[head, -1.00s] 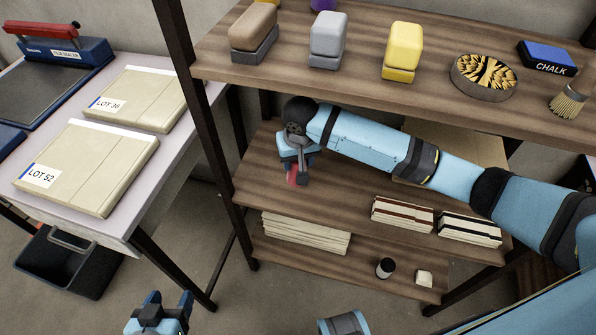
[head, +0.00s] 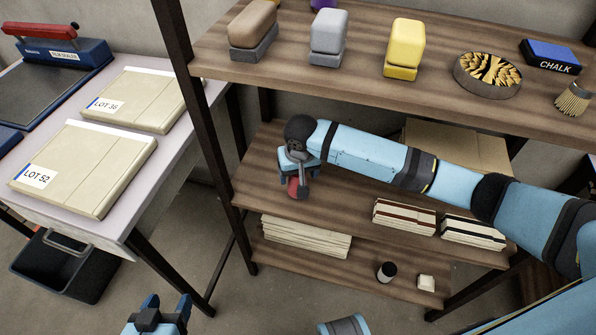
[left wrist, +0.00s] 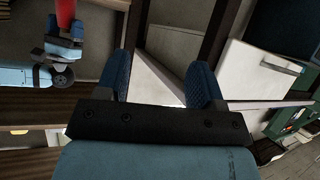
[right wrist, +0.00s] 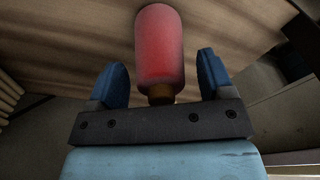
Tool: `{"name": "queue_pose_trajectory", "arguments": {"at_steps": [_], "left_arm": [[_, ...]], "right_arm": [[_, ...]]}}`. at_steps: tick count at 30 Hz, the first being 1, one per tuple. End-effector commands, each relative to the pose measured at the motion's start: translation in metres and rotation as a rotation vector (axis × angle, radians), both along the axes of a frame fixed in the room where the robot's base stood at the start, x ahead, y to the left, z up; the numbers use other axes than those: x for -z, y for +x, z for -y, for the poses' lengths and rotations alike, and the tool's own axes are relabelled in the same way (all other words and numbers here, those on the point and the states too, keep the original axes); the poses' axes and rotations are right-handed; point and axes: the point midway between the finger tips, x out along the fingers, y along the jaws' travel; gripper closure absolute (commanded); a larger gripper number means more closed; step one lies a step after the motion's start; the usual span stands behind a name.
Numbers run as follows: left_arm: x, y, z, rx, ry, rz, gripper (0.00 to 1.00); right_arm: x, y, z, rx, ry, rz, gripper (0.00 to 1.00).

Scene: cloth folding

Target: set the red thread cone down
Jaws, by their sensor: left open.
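The red thread cone (head: 293,187) is at the left end of the middle shelf (head: 345,197). My right gripper (head: 299,178) is at the cone, with its fingers partly hiding it. In the right wrist view the cone (right wrist: 160,48) shows between and beyond the two spread fingers, with a gap on each side. I cannot tell exactly how its far end meets the shelf. The cone (left wrist: 66,12) also shows in the left wrist view, by my right gripper. My left gripper (head: 160,305) is open and empty, low at the front, away from the shelves.
The upper shelf (head: 365,85) overhangs my right arm and carries colored blocks, a round dish, a chalk box and a brush. Book-like stacks (head: 404,216) lie on the middle shelf to the right. A table (head: 172,180) with lot packets stands left. Shelf space around the cone is bare.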

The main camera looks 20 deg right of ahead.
Motion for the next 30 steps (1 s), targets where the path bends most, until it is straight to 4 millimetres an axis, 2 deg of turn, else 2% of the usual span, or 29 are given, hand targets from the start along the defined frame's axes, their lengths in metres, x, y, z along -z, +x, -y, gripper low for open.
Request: {"name": "queue_pose_trajectory", "arguments": {"at_steps": [5, 12, 18, 22, 30], "left_arm": [[0.003, 0.000, -0.001, -0.001, 0.000, -0.002, 0.38], [-0.010, 0.000, -0.002, -0.001, 0.009, -0.002, 0.38], [-0.008, -0.001, -0.004, -0.004, 0.020, -0.013, 0.38], [-0.003, -0.002, -0.005, -0.005, 0.025, -0.022, 0.38], [0.000, -0.002, -0.004, -0.006, 0.025, -0.025, 0.38]], "right_arm": [[-0.004, 0.000, 0.000, 0.000, 0.000, 0.002, 0.25], [-0.044, -0.004, 0.000, 0.000, 0.002, 0.002, 0.25], [-0.070, -0.008, 0.000, 0.000, 0.000, 0.001, 0.25], [-0.077, -0.009, 0.000, 0.000, 0.000, 0.001, 0.25], [-0.077, -0.009, 0.000, 0.000, 0.000, 0.000, 0.25]]}}
